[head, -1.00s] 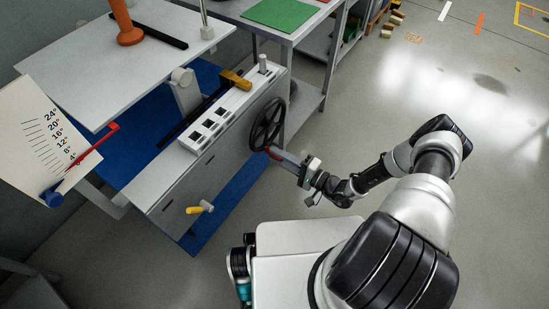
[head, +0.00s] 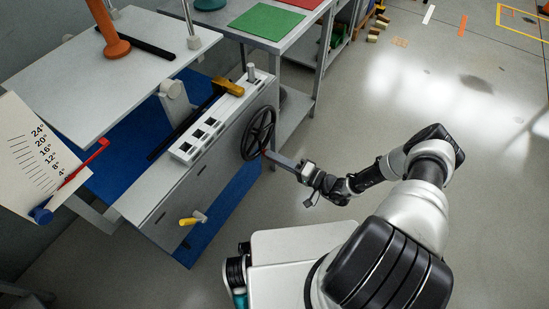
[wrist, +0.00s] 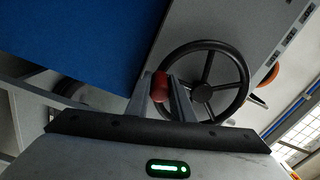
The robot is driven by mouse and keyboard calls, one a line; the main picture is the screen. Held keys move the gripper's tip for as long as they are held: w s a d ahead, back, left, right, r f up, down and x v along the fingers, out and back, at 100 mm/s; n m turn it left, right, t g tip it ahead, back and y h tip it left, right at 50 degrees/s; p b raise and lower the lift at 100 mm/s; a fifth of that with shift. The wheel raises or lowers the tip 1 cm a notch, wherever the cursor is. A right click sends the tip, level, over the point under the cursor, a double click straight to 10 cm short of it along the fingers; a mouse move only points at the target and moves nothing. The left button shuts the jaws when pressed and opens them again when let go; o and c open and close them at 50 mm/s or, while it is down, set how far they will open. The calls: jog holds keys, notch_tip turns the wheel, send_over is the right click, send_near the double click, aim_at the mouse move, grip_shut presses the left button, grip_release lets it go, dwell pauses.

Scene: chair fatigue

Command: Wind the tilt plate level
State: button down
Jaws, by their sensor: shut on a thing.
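The tilt plate (head: 120,75) is a pale grey slab at the upper left in the head view, carrying an orange post. A scale board (head: 35,150) with degree marks stands at its left, with a red pointer (head: 85,162) near the low end of the scale. A black spoked handwheel (head: 259,133) is on the side of the grey base; it also shows in the wrist view (wrist: 207,88). My gripper (head: 268,155) is at the wheel's lower rim. In the wrist view its fingers (wrist: 168,98) are shut on the red handle (wrist: 160,86) of the wheel.
A yellow-handled lever (head: 192,219) sticks out of the base front. A white panel with dark switches (head: 208,124) and an ochre lever (head: 228,86) lies along its top. A bench with a green mat (head: 267,22) stands behind. Open floor lies to the right.

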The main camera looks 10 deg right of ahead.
jog(key=shift+w+d, duration=0.1)
jog(key=shift+d, duration=0.1)
jog(key=c, duration=1.5)
grip_release()
jog(key=shift+c, duration=0.2)
jog(key=shift+a, duration=0.1)
jog(key=v, duration=1.7)
